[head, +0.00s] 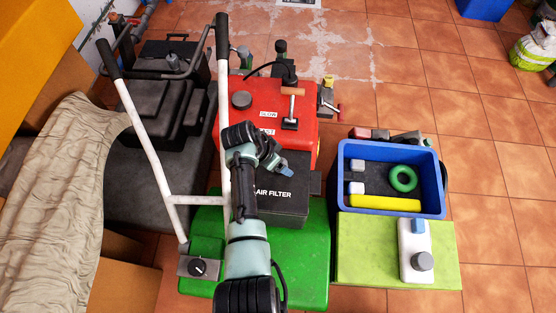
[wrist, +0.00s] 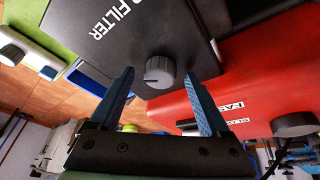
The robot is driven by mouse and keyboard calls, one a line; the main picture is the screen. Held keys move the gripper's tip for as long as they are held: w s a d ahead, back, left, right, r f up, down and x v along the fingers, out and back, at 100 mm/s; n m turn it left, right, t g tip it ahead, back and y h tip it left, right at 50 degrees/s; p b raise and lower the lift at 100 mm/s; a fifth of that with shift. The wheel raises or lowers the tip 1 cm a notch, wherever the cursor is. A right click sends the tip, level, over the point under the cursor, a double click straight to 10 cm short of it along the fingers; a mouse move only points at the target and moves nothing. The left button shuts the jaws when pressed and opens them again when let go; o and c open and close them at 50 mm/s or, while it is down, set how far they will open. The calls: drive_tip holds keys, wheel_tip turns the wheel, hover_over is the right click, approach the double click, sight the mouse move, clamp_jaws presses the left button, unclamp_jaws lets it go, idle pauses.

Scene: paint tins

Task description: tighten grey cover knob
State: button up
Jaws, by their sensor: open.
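The grey cover knob (wrist: 160,73) is round with a small pointer mark. It sits on the black air filter cover (wrist: 100,55), which shows in the head view (head: 290,208) with its "AIR FILTER" lettering. My gripper (wrist: 159,76) is open in the wrist view, with one blue finger on each side of the knob in the picture. The fingers appear apart from the knob; the exact gap in depth cannot be told. In the head view my gripper (head: 286,170) is over the far part of the cover, and the knob is hidden there.
The green housing (head: 312,250) is in front. White handlebars (head: 223,120) rise at left. A blue bin (head: 345,165) stands at right.

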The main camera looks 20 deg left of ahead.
drive_tip(key=p+v, duration=0.4)
drive_tip(key=v, duration=0.9)
